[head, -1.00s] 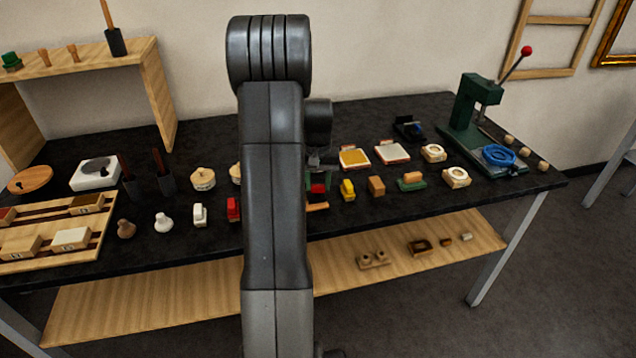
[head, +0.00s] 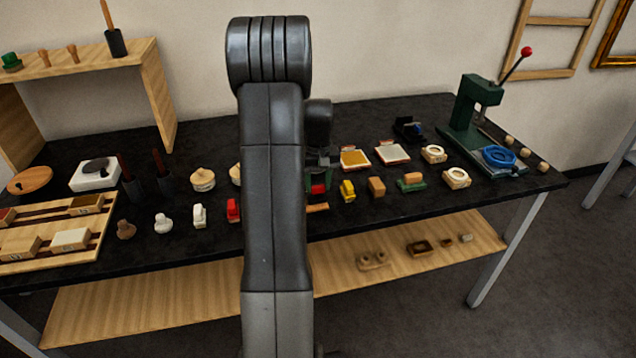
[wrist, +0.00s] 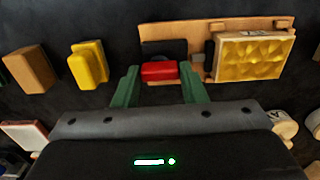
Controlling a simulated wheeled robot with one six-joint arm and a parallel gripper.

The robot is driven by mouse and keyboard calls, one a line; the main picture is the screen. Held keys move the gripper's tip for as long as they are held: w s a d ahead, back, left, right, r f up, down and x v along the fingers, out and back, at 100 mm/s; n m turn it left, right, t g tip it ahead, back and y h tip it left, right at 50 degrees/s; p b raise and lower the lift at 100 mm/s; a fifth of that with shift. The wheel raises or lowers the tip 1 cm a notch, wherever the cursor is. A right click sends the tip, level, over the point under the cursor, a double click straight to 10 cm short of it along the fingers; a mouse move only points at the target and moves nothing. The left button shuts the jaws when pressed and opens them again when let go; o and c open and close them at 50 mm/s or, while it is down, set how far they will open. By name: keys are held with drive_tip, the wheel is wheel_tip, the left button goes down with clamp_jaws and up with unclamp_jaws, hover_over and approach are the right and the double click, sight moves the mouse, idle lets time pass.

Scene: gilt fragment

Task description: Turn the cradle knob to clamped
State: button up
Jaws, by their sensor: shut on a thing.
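In the wrist view the green fingers of my gripper (wrist: 159,74) are shut on the red knob (wrist: 160,71), one finger at each side. The knob lies level across the picture at the near edge of the wooden cradle (wrist: 170,33). A gold, bumpy fragment (wrist: 250,60) sits on the cradle, right of the knob. A dark part shows behind the knob. I cannot read a clamped mark. In the head view my arm hides most of the cradle; the red knob (head: 318,189) shows just below my gripper (head: 320,178).
In the wrist view a yellow block (wrist: 89,63) and a brown wooden block (wrist: 31,69) stand left of the knob. The head view shows a green press (head: 474,110) at the right end and a wooden rack (head: 70,225) at the left. Small tools and blocks crowd the black bench.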

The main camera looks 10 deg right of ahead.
sight(318, 186)
drive_tip(key=o, duration=1)
wheel_tip(318, 186, up, 14)
drive_tip(key=shift+b, duration=0.35)
wheel_tip(318, 186, down, 14)
drive_tip(key=shift+p, duration=0.35)
